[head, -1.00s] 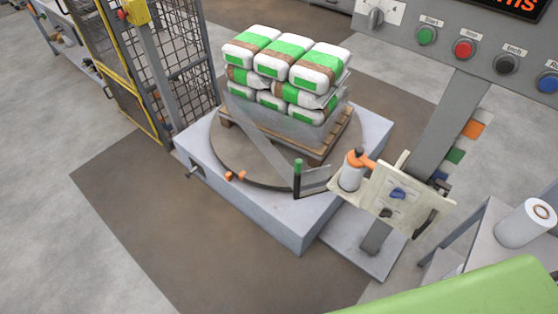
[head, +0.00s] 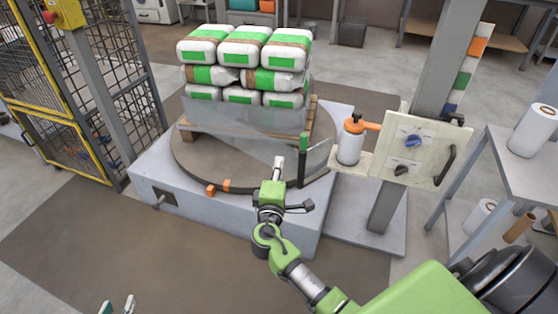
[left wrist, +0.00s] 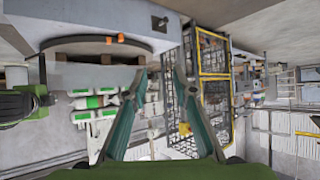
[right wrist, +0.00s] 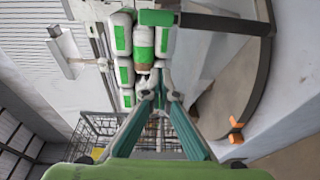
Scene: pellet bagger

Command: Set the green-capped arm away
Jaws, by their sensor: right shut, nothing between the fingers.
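The green-capped arm is a dark upright post (head: 302,170) with a green cap (head: 304,141), joined to a grey plate at the turntable's front right edge. In the right wrist view its green cap (right wrist: 157,18) and dark post (right wrist: 225,22) show at the top. My right gripper (head: 279,163) is shut and empty, just left of the post and apart from it in the head view; its fingertips (right wrist: 160,88) meet in the right wrist view. My left gripper (head: 118,303) is low at the left, its fingers (left wrist: 160,72) apart and empty.
Stacked white-and-green bags (head: 244,50) stand on a pallet (head: 190,133) on the turntable (head: 195,160). A mesh fence (head: 115,75) stands left. Orange blocks (head: 211,190) sit at the turntable's front edge.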

